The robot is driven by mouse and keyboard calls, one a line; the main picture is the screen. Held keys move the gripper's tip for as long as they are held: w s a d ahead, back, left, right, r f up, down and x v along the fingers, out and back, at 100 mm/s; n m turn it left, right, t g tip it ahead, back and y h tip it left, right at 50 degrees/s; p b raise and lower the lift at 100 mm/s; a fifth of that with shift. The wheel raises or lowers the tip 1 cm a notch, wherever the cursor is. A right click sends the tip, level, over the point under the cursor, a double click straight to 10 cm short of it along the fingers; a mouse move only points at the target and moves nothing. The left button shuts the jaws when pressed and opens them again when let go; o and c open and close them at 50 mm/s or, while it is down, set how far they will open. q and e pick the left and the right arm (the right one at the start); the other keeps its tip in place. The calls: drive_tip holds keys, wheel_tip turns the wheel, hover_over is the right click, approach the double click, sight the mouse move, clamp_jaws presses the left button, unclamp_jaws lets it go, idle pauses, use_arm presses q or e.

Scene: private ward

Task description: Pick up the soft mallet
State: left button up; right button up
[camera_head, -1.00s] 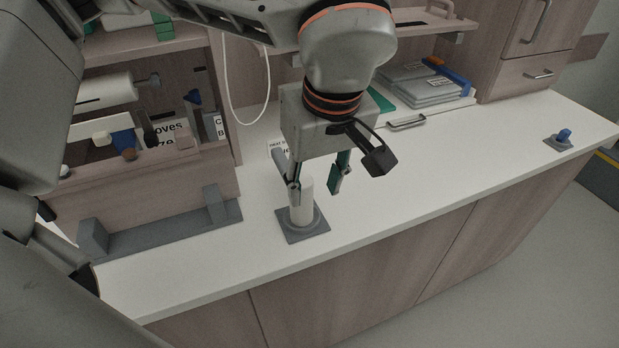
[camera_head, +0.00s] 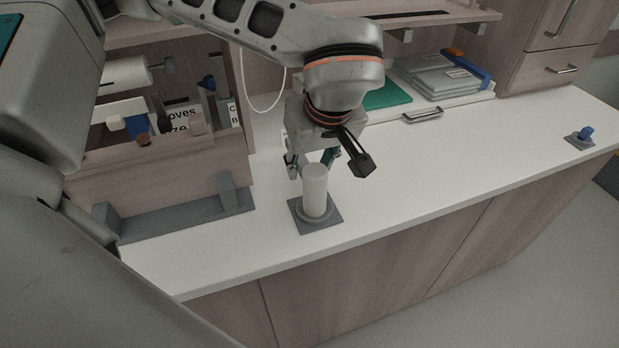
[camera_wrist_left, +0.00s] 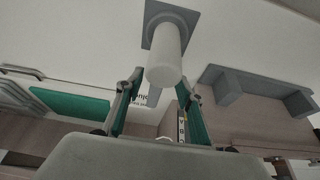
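No thing in view shows clearly as a mallet. A white upright cylinder (camera_head: 315,188) stands on a grey square base (camera_head: 326,222) on the white counter; it may be the soft mallet or part of it, but I cannot tell. In the left wrist view the cylinder (camera_wrist_left: 164,58) lies just ahead of the two spread fingers (camera_wrist_left: 158,95), with nothing gripped. My right gripper is not in view.
A wooden rack (camera_head: 165,185) with a white roll (camera_head: 125,73) and small tools stands at left, with a grey bracket (camera_head: 170,218) before it. Grey folders (camera_head: 440,80) and a green pad (camera_head: 388,94) lie behind. A blue knob (camera_head: 585,133) sits at far right.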

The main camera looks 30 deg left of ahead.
use_arm(q)
drive_tip(key=x, duration=0.3)
drive_tip(key=shift+f, duration=0.25)
clamp_jaws()
